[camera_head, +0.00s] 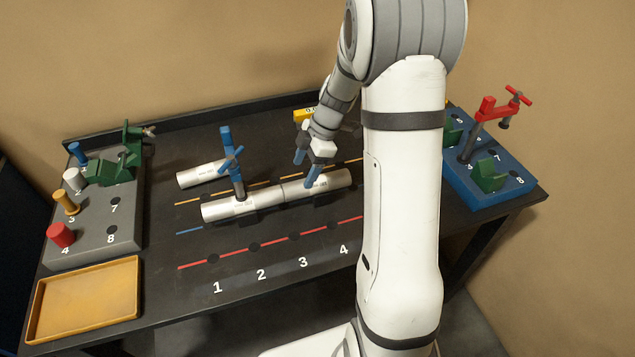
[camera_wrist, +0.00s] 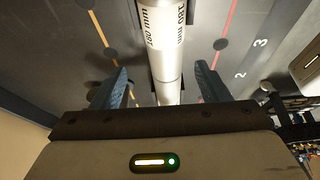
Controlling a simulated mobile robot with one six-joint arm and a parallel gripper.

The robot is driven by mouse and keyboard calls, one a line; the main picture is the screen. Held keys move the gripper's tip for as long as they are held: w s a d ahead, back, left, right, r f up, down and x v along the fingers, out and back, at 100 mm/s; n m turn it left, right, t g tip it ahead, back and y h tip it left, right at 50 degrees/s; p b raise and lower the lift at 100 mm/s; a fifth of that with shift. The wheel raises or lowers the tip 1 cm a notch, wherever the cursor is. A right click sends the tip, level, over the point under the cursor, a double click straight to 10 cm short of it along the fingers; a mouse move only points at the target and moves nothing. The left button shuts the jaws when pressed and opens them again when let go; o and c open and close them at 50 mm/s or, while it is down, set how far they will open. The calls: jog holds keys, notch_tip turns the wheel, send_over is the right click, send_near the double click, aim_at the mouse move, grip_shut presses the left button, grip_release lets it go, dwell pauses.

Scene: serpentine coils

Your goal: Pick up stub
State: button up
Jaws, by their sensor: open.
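Two pale cylindrical tube pieces lie end to end on the dark table, a left piece (camera_head: 222,209) and a right piece (camera_head: 335,181). I cannot tell which piece is the stub. My gripper (camera_head: 305,170) is at the right piece, open. In the wrist view the fingers (camera_wrist: 160,80) stand on either side of a tube with a gap to each side.
A grey rack (camera_head: 85,235) with colored pegs and green clamps stands at the left. A yellow tray (camera_head: 85,300) lies in front of it. A blue rack (camera_head: 490,195) with a red clamp (camera_head: 490,108) is at the right. The numbered front of the table is clear.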

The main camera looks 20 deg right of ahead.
aim_at(300, 183)
jog(key=x, duration=0.1)
jog(key=p+x, duration=0.1)
jog(key=x, duration=0.3)
jog(key=shift+s+f, duration=0.1)
jog(key=shift+s, duration=0.3)
jog(key=shift+c, duration=0.3)
jog(key=c, duration=1.4)
notch_tip(300, 183, up, 10)
jog(key=shift+f+b, duration=0.2)
jog(key=shift+b, duration=0.65)
notch_tip(300, 183, down, 5)
jog(key=b, duration=0.5)
jog(key=shift+d+f, duration=0.1)
jog(key=shift+d, duration=0.1)
